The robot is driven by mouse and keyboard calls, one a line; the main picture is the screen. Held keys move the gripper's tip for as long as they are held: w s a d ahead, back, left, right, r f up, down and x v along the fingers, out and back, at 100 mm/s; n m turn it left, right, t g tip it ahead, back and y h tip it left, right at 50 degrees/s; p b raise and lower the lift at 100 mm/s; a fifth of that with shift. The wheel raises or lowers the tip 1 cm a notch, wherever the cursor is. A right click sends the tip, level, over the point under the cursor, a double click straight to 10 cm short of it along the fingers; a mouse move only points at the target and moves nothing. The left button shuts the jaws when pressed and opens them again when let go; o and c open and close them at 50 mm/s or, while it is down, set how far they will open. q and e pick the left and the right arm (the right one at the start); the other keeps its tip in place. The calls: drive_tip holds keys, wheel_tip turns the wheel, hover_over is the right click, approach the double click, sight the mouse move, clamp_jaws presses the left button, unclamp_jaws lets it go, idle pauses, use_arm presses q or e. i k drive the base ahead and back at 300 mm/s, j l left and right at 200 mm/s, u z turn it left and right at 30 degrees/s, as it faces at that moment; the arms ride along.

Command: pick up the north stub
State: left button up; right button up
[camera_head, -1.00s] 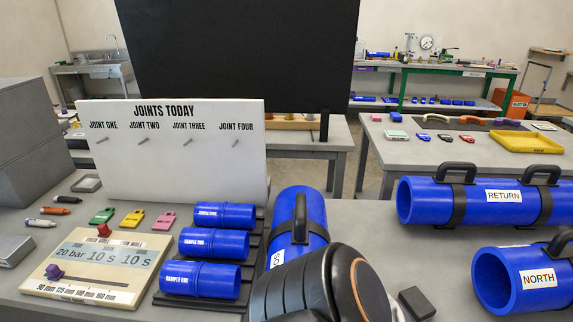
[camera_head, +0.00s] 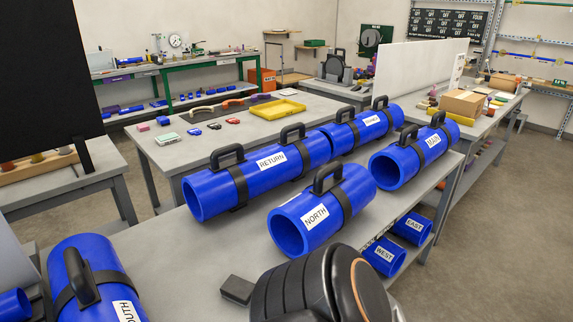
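The north stub (camera_head: 330,216) is a short, wide blue pipe lying on the grey bench near the middle of the head view. It has a white NORTH label, a black strap and a black handle on top. Its open end faces the lower left. Nothing holds it. A black rounded part of my own arm shows at the bottom centre, in front of the stub. Neither of my grippers is in view.
The RETURN pipe (camera_head: 221,190) lies behind the north stub, and the MAIN pipe (camera_head: 396,167) to its right. The SOUTH pipe (camera_head: 84,270) lies at lower left. WEST (camera_head: 384,256) and EAST (camera_head: 411,230) pipes sit lower down. Bare bench (camera_head: 180,255) lies left of the stub.

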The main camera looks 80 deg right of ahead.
sight(300, 224)
drive_tip(key=z, duration=1.5)
